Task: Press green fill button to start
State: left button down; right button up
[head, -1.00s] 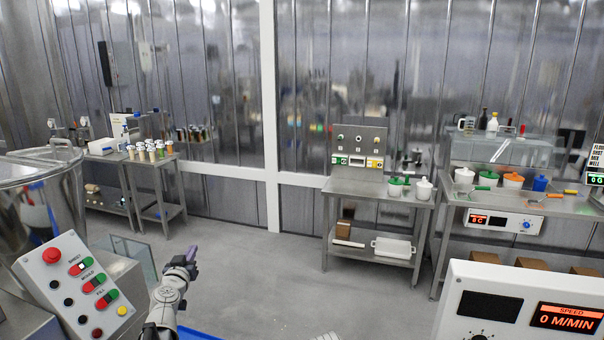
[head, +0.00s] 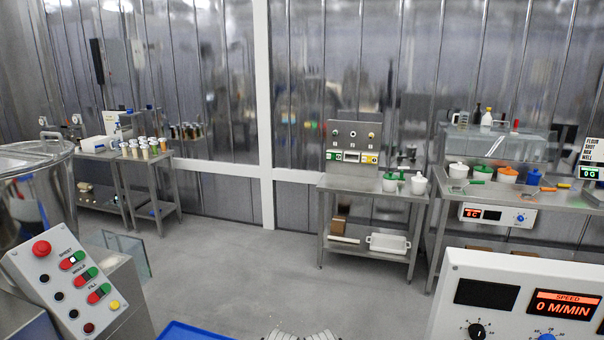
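The control panel (head: 62,285) is a slanted white box at the lower left, in the head view. It has a red mushroom button (head: 41,249) at the top and three paired red and green buttons below. The lowest pair sits by the FILL label, and its green fill button (head: 105,288) is on the right side of that pair. Nothing covers the panel's front.
A steel vessel (head: 35,170) stands behind the panel. A speed console (head: 510,300) at the lower right reads 0 M/MIN. A blue tray (head: 190,331) shows at the bottom edge. Steel benches line the back wall, with open grey floor (head: 230,270) before them.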

aim_at(104, 288)
jog(key=k+l+u, duration=0.1)
jog(key=u, duration=1.35)
jog(key=k+j, duration=0.05)
jog(key=j, duration=0.05)
